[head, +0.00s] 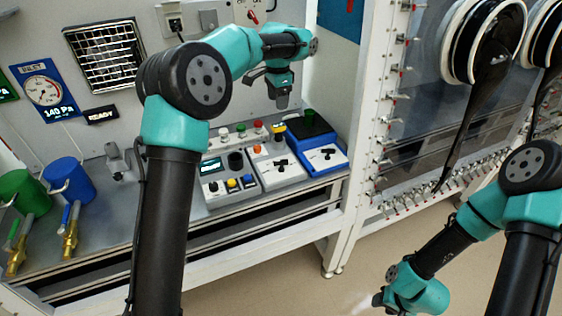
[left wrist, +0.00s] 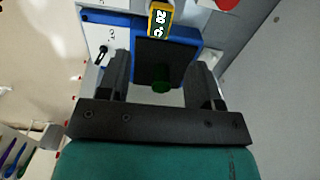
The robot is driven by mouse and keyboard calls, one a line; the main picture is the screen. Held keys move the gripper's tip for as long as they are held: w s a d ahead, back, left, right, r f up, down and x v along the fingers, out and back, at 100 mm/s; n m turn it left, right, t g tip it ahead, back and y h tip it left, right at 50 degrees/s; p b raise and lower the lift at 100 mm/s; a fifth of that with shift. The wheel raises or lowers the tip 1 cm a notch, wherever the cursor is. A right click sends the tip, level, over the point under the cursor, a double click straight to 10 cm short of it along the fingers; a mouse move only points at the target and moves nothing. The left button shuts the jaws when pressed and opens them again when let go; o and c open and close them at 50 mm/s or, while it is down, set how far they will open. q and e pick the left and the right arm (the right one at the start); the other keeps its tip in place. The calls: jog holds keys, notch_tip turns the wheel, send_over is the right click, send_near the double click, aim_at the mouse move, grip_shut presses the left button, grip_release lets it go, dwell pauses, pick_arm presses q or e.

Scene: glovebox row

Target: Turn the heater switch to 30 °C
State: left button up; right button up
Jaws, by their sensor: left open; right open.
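The blue heater (head: 335,163) stands at the right end of the bench, with a black top plate (head: 294,128) and a white front panel. Its small black switch (head: 327,155) is on that panel; in the left wrist view the switch (left wrist: 101,55) is at the upper left, outside the fingers. A yellow display (left wrist: 160,20) beside the plate reads 20 °C. My left gripper (head: 282,103) is open and empty above the heater, pointing down; its fingers frame the plate in the left wrist view (left wrist: 160,80). My right gripper (head: 378,299) is low at the right, away from the bench.
A green object (head: 309,115) is at the plate. A grey switch box (head: 281,170) and a button box (head: 214,187) stand left of the heater. Blue (head: 68,180) and green (head: 22,190) cylinders stand at the left. The glovebox window with black gloves (head: 490,75) is at the right.

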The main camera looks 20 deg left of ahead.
aim_at(281, 163)
pick_arm(q)
jog(key=shift+o, duration=0.3)
jog(key=shift+o, duration=1.4)
jog(key=shift+s, duration=0.1)
jog(key=s+n+g, duration=0.1)
jog(key=n, duration=0.4)
jog(key=s+r+n+g+h, duration=0.1)
jog(key=s+n, duration=0.1)
jog(key=n, duration=0.3)
jog(key=s+d+r+n+g, duration=0.1)
jog(key=s+n+g, duration=0.1)
jog(key=n, duration=0.3)
jog(key=shift+s+d+r+h, duration=0.1)
jog(key=shift+h, duration=0.3)
jog(key=x, duration=1.7)
jog(key=shift+s+f, duration=0.2)
jog(key=shift+c, duration=0.4)
